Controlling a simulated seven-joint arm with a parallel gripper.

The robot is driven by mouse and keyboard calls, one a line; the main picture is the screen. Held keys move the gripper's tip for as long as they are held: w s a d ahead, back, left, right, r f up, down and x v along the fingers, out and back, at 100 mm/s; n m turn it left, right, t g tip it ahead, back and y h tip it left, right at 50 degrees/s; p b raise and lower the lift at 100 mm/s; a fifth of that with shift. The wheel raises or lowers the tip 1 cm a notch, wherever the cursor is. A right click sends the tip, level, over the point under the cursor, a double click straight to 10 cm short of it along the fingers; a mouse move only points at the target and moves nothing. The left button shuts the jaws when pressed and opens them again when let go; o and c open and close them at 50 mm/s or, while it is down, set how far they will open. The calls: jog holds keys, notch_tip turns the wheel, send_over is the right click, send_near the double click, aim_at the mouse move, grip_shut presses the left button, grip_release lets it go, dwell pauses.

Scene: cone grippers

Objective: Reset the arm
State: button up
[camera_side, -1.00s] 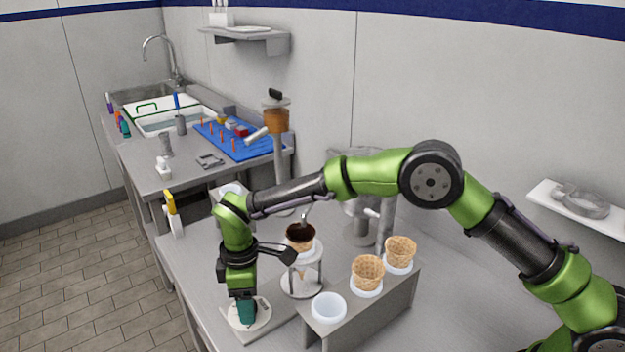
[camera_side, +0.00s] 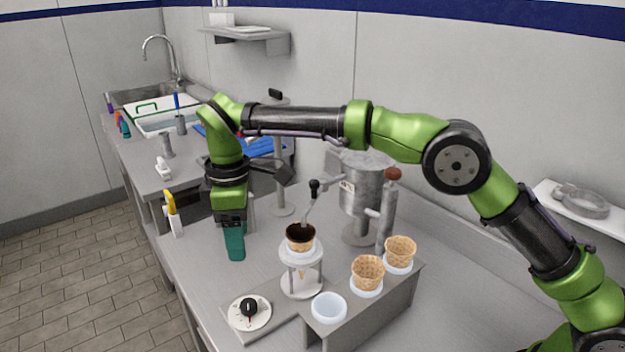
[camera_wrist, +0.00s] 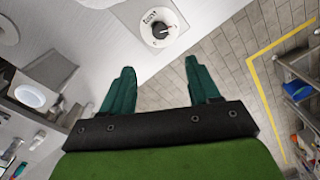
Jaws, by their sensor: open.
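My gripper (camera_side: 235,240) has teal fingers and hangs above the left front part of the counter, empty. In the wrist view its two fingers (camera_wrist: 163,88) are spread wide apart with nothing between them. A white dial with a black knob (camera_side: 249,309) sits on a grey base below and to the right of the gripper in the side view. The dial also shows near the top of the wrist view (camera_wrist: 158,28), beyond the fingertips and apart from them.
A cone with dark filling (camera_side: 300,238) stands in a round stand (camera_side: 302,282). Two empty waffle cones (camera_side: 367,271) sit in a grey rack (camera_side: 390,300) beside an empty white holder (camera_side: 329,307). A metal dispenser (camera_side: 362,195) stands behind. A yellow-topped spray bottle (camera_side: 172,214) is at the left edge.

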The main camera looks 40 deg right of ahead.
jog(key=shift+r, duration=0.5)
jog(key=s+d+r+m+t+y, duration=0.1)
jog(key=s+d+r+m+t, duration=0.1)
jog(key=s+d+m, duration=0.6)
jog(key=s+d+r+m+t, duration=0.2)
jog(key=s+d+m+t, duration=0.3)
jog(key=s+d, duration=1.1)
jog(key=m, duration=0.3)
jog(key=shift+d+r+t+y, duration=0.25)
jog(key=shift+r+t+y, duration=0.05)
jog(key=shift+r+y, duration=0.1)
jog(key=shift+c, duration=0.2)
